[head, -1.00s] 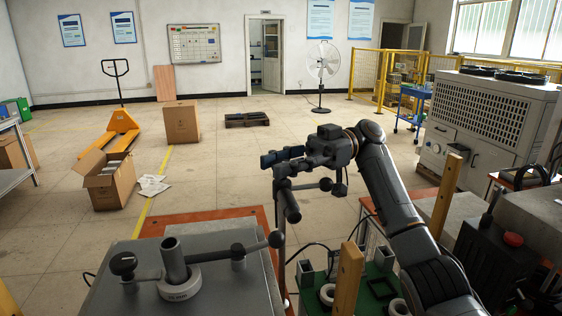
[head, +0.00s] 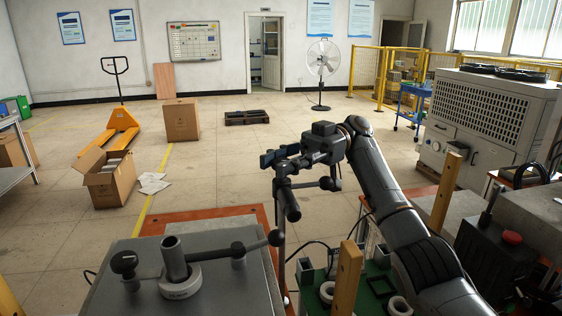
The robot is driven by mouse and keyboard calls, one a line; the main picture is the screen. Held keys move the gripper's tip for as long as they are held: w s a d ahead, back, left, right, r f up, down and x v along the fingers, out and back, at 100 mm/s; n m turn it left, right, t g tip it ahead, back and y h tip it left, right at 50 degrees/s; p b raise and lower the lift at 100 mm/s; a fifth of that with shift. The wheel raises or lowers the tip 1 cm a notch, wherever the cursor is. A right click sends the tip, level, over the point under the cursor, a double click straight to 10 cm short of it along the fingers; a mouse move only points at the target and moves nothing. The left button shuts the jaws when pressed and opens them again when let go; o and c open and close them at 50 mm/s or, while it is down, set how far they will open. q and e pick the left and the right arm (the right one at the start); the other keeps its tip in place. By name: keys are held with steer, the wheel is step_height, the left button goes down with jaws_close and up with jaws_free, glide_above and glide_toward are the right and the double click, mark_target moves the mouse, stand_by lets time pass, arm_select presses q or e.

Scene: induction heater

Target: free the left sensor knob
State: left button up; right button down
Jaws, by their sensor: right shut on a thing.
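The grey heater (head: 215,290) stands at the front left, with a grey post and a pale ring (head: 182,284) on top. A black round knob (head: 123,262) stands on its left side. A dark arm with a black ball end (head: 276,237) reaches right from the post. Beyond it a thin dark upright stand carries a black cylinder (head: 288,203) and a side rod with a black ball (head: 330,183). My right gripper (head: 280,158) is shut at the top of this stand, on a dark part mostly hidden by the fingers. My left gripper is out of view.
A green-based fixture (head: 377,286) with pale rings and wooden posts stands below my right arm. A black box with a red button (head: 512,238) is at the right. The floor (head: 235,165) beyond the heater is open, with cartons and a yellow pallet jack farther off.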

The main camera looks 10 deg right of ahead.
mark_target(282, 160)
steer(key=c, duration=1)
jaws_free()
steer(key=shift+w+d, duration=0.1)
step_height(282, 160, up, 9)
steer(key=shift+r, duration=0.5)
